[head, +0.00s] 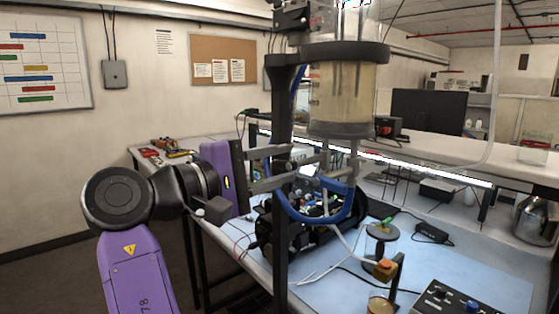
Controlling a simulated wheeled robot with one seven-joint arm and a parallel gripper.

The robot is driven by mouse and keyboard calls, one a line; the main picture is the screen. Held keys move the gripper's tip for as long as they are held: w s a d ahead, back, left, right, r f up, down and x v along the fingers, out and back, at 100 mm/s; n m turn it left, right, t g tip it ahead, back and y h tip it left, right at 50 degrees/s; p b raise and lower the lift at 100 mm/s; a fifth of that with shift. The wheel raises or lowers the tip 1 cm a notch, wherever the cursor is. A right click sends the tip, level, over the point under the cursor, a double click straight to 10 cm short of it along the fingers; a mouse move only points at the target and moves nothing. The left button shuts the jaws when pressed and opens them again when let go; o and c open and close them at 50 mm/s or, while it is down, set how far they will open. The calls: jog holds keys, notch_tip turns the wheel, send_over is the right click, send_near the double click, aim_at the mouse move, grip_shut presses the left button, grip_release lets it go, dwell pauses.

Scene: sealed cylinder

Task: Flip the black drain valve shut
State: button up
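The sealed cylinder (341,92), clear with cloudy tan liquid, stands upright in a black ring on a black post. A narrow outlet pipe (354,160) hangs from its base. My gripper (322,167) comes in from the left on my purple arm. Its two grey fingers point right, one above the other with a gap between them, and pass by the post near the pipework under the cylinder. I see nothing held between them. The black drain valve cannot be clearly picked out; the post, fingers and blue hose crowd that spot, and contact cannot be told.
A blue hose (312,217) loops below the fingers. A motor-like black unit (290,232) and loose wires lie beneath.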

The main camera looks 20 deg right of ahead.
jog(key=shift+d, duration=0.2)
grip_shut()
jog(key=shift+r+m, duration=0.25)
jog(key=shift+m, duration=0.85)
grip_release()
jog(key=shift+a, duration=0.15)
jog(key=b+v, duration=0.2)
jog(key=v, duration=0.5)
jog(key=shift+a, duration=0.25)
